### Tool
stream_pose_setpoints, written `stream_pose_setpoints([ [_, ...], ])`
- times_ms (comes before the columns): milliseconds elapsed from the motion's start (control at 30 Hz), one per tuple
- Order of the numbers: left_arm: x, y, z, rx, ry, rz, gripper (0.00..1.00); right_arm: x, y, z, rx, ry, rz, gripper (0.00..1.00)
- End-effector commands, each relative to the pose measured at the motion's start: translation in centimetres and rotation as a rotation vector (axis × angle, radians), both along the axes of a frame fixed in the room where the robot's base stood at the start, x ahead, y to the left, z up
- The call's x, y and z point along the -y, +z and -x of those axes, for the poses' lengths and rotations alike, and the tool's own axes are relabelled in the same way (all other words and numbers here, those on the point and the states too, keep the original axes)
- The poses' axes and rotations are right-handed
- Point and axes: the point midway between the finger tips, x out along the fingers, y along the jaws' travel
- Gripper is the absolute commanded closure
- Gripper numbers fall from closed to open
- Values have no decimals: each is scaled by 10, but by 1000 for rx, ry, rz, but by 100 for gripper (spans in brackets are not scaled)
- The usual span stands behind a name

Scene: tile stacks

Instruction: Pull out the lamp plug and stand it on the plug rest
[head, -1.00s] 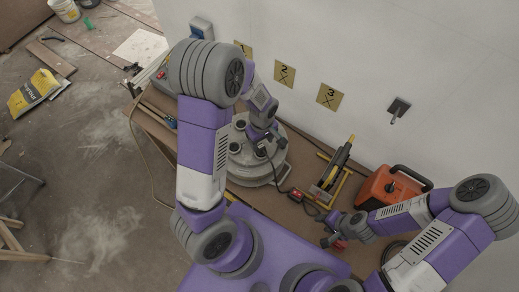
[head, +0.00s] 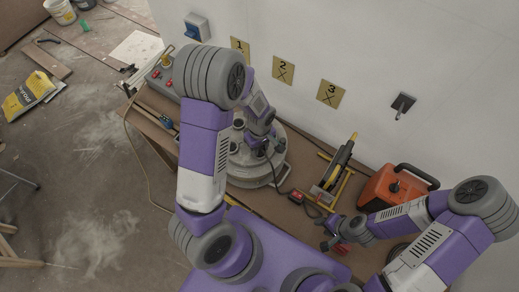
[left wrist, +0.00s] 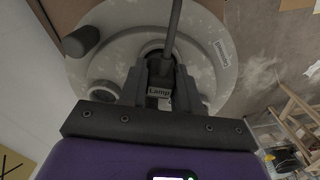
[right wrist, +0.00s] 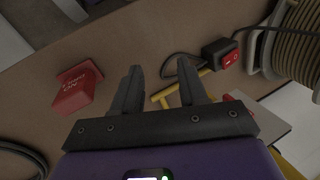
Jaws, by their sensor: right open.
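The lamp plug (left wrist: 158,76), with a "Lamp" label and a dark cable, is between the fingers of my left gripper (left wrist: 159,85) in the left wrist view. The fingers press against its sides. It is over a dark round opening in the round grey unit (left wrist: 102,40); I cannot tell how deep it sits. In the head view my left gripper (head: 262,146) is above this unit (head: 246,172), which hides part of the plug. My right gripper (right wrist: 157,82) is open and empty above the bench. I cannot tell which object is the plug rest.
A red block with lettering (right wrist: 77,91) and a black box with a red switch (right wrist: 226,56) are near my right gripper. A black and yellow tool (head: 340,162) and an orange case (head: 390,190) stand along the wall. Several numbered yellow squares are on the wall.

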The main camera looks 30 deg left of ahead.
Motion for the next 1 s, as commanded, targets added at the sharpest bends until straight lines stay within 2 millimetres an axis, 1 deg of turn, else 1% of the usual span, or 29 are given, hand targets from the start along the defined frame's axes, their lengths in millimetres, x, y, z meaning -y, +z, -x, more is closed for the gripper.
stream_pose_setpoints([
  [33, 0, 0, 0, 0, 0, 0, 84, 0, 0, 0, 0, 0, 0, 57],
  [133, 0, 0, 0, 0, 0, 0, 99, 0, 0, 0, 0, 0, 0, 57],
  [167, 0, 0, 0, 0, 0, 0, 100, 0, 0, 0, 0, 0, 0, 57],
  [467, 0, 1, 0, 0, 0, 0, 100, 0, 1, 0, 0, 0, 0, 57],
  [1000, 0, 9, 0, 0, 1, 0, 100, 0, 7, 0, 0, 0, 0, 57],
])
